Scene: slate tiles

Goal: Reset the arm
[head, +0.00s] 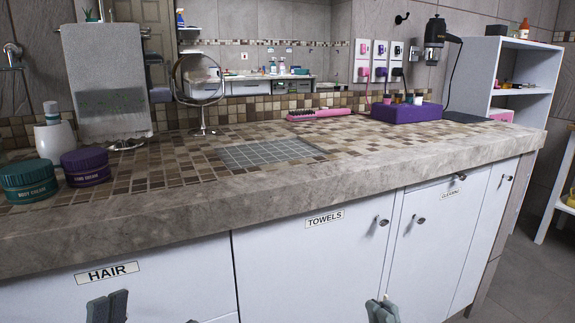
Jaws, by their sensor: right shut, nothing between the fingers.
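My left gripper (107,307) shows at the bottom left edge, in front of the cabinet door labelled HAIR. Its two grey fingertips are side by side with nothing seen between them. My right gripper (381,312) shows at the bottom edge right of centre, in front of the white cabinet doors. Its fingertips are together and empty. Both grippers are below the countertop and apart from the things on it. Most of both arms is out of view.
A stone-edged counter (250,190) crosses the view. It bears a teal jar (28,182), a purple jar (86,168), a round mirror (199,82), a pink brush (319,113) and a purple box (406,112). White cabinets (310,265) stand below. Floor shows at right.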

